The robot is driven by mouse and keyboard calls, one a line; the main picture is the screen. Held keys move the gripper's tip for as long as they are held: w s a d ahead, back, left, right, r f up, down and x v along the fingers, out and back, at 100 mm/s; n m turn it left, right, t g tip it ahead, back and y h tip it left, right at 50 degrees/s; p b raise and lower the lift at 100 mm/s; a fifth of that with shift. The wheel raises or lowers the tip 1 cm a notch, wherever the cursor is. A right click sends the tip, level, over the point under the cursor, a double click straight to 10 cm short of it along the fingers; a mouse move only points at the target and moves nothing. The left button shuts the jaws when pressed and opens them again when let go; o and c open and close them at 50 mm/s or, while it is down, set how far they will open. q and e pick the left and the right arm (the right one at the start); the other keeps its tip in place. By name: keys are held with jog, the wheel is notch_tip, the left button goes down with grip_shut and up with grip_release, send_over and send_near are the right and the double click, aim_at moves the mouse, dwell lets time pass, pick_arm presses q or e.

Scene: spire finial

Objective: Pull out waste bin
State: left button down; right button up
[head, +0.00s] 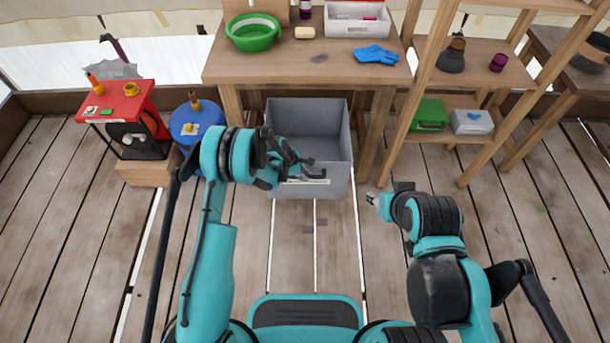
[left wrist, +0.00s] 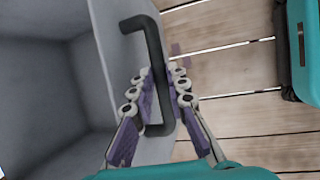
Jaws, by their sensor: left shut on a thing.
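The waste bin (head: 325,183) is a grey, open-topped box on the floor in front of the wooden table, with its back part between the table legs. It looks empty. Its dark handle (left wrist: 150,45) is on the front wall. My left gripper (head: 300,172) is at the front of the bin, and in the left wrist view its two fingers (left wrist: 161,95) are closed around the handle bar. My right gripper (head: 372,199) is to the right of the bin, apart from it, above the floor. Its fingers are too small to read.
The wooden table (head: 300,75) stands behind the bin. A blue stool (head: 197,122) and a red toy stand (head: 120,100) are at the left. A wooden shelf (head: 470,80) stands at the right.

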pick_arm(q)
jog(key=c, duration=1.8)
grip_release()
jog(key=shift+o, duration=0.2)
jog(key=v, duration=1.2)
